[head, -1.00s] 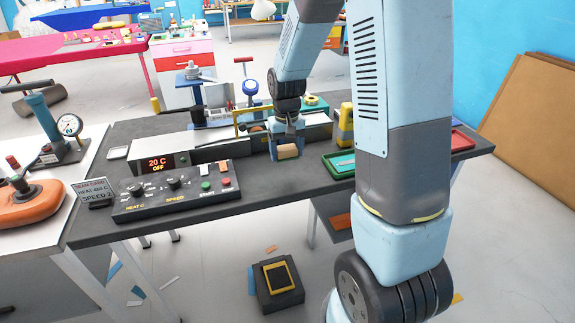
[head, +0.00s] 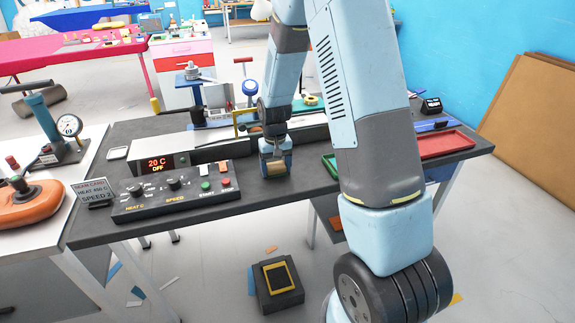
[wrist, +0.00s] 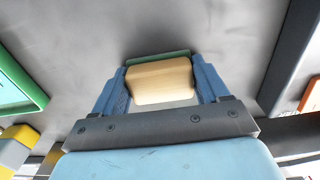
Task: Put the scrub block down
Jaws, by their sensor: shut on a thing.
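The scrub block (head: 275,168) is a pale wooden block. In the wrist view the scrub block (wrist: 160,82) shows a green layer along its far side. My gripper (head: 276,164) is shut on it, with one blue finger on each side, as the wrist view of my gripper (wrist: 160,85) also shows. The block is low over the dark bench top (head: 250,195), to the right of the control panel. I cannot tell whether it touches the bench.
The control panel (head: 170,190) with knobs and buttons is just left of my gripper. A green tray (wrist: 18,85) and a red tray (head: 447,143) lie to the right in the head view. Behind is the long machine with its 20 C display (head: 158,163). Bare bench surrounds the block in front.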

